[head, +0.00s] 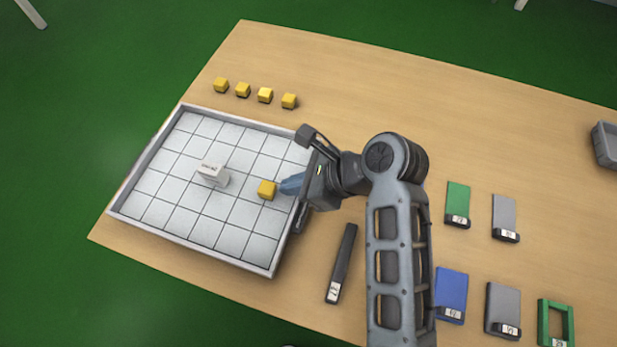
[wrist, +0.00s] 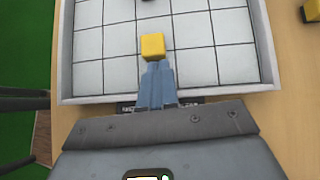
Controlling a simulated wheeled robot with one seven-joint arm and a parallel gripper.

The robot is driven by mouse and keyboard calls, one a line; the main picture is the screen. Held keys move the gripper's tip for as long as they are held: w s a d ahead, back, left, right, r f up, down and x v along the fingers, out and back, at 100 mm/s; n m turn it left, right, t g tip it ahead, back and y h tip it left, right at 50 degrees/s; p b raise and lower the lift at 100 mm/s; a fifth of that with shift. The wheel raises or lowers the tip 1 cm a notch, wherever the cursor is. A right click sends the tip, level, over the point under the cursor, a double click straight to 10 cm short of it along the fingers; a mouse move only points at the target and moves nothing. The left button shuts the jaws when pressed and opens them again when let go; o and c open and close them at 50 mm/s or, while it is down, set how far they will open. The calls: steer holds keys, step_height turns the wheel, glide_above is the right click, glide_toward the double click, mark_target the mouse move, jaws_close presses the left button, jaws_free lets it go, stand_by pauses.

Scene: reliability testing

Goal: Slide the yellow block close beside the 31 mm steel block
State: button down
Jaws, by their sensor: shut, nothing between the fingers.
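The yellow block (head: 267,190) stands on the white gridded floor of the shallow tray (head: 190,240), right of the middle. The steel block (head: 212,174), pale grey with a small label I cannot read, stands in the same tray to its left, with a clear gap between them. My gripper (head: 287,186) is shut and empty, low over the tray's right side, its blue fingertips at the right side of the yellow block. In the wrist view the fingertips (wrist: 155,66) meet the near side of the yellow block (wrist: 152,46); I cannot tell whether they touch.
Several yellow cubes (head: 265,95) stand in a row on the wooden table (head: 400,100) behind the tray. A dark bar (head: 342,264) and green (head: 457,201), grey and blue (head: 451,291) labelled plates lie to the right. A grey bin (head: 606,145) stands at the far right edge.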

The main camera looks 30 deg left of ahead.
steer(key=shift+s+a+f, duration=0.15)
steer(key=shift+a+f, duration=0.2)
steer(key=a+p, duration=0.1)
steer(key=a, duration=0.1)
steer(key=s+a+p, duration=0.1)
steer(key=a, duration=0.1)
steer(key=s+a+p, duration=0.1)
steer(key=a, duration=0.1)
steer(key=shift+a+r+p, duration=0.15)
steer(key=shift+a+p, duration=0.1)
steer(key=shift+p, duration=0.05)
steer(key=shift+s+a, duration=0.15)
steer(key=shift+a, duration=0.15)
